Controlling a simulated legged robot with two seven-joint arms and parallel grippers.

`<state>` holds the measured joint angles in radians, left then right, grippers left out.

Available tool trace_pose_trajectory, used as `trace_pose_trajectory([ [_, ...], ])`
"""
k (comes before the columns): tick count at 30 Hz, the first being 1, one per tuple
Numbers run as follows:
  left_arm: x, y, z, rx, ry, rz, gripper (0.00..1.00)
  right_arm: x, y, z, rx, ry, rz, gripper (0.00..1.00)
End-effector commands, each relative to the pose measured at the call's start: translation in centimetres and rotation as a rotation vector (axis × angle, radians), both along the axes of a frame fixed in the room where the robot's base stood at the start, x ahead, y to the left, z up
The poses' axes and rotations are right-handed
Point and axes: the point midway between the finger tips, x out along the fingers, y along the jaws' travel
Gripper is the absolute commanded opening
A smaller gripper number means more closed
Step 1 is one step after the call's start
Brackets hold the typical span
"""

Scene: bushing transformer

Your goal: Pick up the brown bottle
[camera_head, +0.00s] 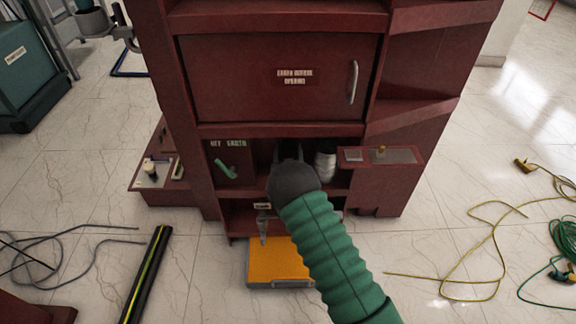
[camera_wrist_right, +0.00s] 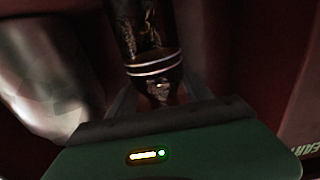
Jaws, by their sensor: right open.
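The brown bottle (camera_wrist_right: 150,40) shows in the right wrist view, dark and glossy with pale rings around it. Its lower end lies between the two fingers of my right gripper (camera_wrist_right: 155,100). The gripper is open, with a finger on each side of the bottle; I cannot tell whether either finger touches it. In the head view my right gripper (camera_head: 290,152) reaches into the open shelf of the dark red cabinet (camera_head: 222,90), and my green arm covers part of the shelf. The bottle is not clearly visible there. My left gripper is not in view.
A silvery ribbed cylinder (camera_head: 325,165) stands close to the right of my right gripper. A green handle (camera_head: 227,169) is on the left of the shelf. A cabinet door (camera_head: 270,105) is above. An orange-topped box (camera_head: 270,262) sits low in front, and cables (camera_head: 460,255) lie on the floor.

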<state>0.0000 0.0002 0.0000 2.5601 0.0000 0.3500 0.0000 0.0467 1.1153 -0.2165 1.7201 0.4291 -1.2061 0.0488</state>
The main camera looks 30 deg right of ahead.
Motion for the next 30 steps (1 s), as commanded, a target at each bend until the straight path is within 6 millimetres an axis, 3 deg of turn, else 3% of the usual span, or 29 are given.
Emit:
trace_pose_trajectory([
  [2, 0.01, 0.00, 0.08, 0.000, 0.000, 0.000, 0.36, -0.01, 0.02, 0.06, 0.000, 0.000, 0.000, 0.57],
  [15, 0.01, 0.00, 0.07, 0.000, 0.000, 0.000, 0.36, -0.05, 0.04, 0.01, 0.000, 0.000, 0.000, 0.00],
  [30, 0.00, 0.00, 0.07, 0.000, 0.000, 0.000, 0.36, -0.04, 0.06, -0.02, 0.001, 0.001, 0.000, 0.00],
])
